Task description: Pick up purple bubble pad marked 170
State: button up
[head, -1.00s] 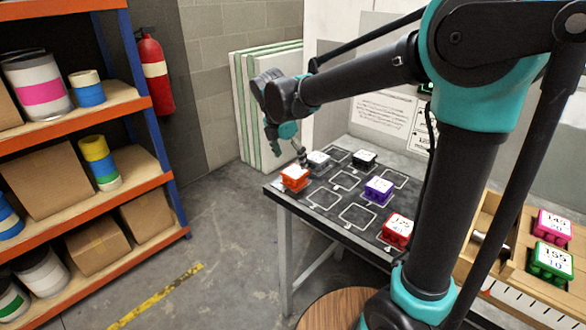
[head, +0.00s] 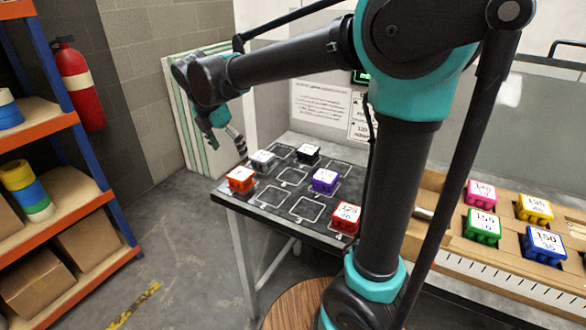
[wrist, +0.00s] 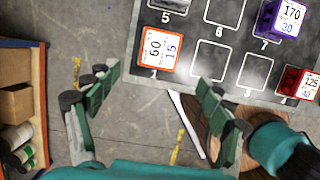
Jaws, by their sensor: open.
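The purple pad (head: 325,181) sits on the dark table mat (head: 262,192), right of its middle. In the wrist view the purple pad (wrist: 283,18) is at the top right, its white label reading 170 over 30, in the slot marked 7. My gripper (head: 238,140) hangs above the far left side of the table, apart from all the pads. In the wrist view my gripper (wrist: 158,95) is open and empty, its green fingers wide apart, with the purple pad well off to the upper right.
On the mat are an orange pad (head: 241,179) marked 60, a white pad (head: 263,161), a black pad (head: 307,154) and a red pad (head: 346,217) marked 125. A wooden rack (head: 432,196) holds several more pads at right. Shelves (head: 70,205) stand at left.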

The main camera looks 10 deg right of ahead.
aim_at(324, 181)
jog(key=k+j+z, duration=0.1)
jog(key=j+z, duration=0.25)
jog(key=k+j+z, duration=0.15)
jog(key=j+z, duration=0.15)
jog(key=j, duration=0.2)
